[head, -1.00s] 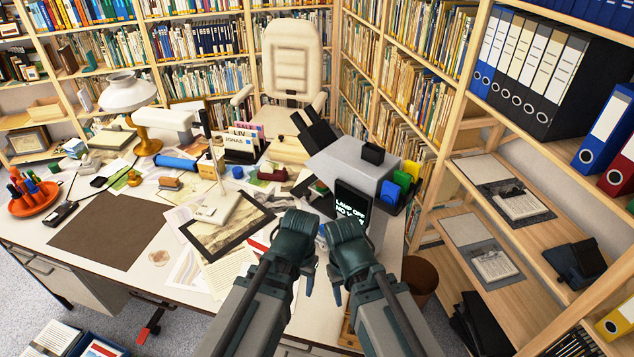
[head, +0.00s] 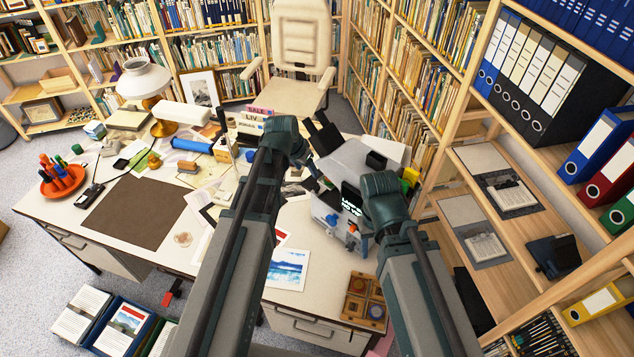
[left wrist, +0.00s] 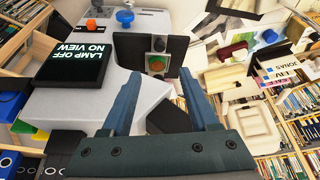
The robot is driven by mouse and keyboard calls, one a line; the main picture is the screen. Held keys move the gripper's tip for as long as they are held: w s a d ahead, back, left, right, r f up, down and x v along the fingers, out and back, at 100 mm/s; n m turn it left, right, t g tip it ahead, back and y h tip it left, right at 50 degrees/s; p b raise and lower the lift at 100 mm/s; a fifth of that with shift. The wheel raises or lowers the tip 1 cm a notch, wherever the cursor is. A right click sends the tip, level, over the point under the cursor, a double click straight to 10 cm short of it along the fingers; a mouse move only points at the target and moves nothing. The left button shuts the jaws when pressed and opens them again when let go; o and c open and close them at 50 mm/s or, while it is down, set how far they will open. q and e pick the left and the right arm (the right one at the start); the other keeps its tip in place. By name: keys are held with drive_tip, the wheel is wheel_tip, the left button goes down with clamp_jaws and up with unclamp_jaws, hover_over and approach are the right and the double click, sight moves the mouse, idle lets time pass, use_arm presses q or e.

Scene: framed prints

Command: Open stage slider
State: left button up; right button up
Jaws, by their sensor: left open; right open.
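A grey boxy device (head: 345,160) stands on the desk's right end. Its dark screen (head: 351,198) reads "LAMP OFF NO VIEW"; the screen (left wrist: 70,58) also shows in the left wrist view. A blue knob (left wrist: 125,17) and an orange knob (left wrist: 92,24) sit on the device. A dark upright plate with a metal piece and a round green-orange disc (left wrist: 157,64) faces my left gripper; I take it for the stage slider. My left gripper (head: 308,170) is open, its fingers on either side of the disc in view, contact unclear. My right gripper (head: 382,192) is open beside the screen, fingers mostly hidden.
A wooden tray (head: 364,299) and a blue print (head: 287,269) lie at the desk's front right. A brown mat (head: 135,211), a lamp (head: 143,82) and papers cover the left. A chair (head: 300,50) stands behind; shelves (head: 510,225) close off the right.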

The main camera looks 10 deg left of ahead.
sight(316, 186)
use_arm(q)
drive_tip(key=b+x, duration=1.2)
drive_tip(key=x, duration=0.2)
drive_tip(key=shift+s+r, duration=0.1)
clamp_jaws()
idle(1.2)
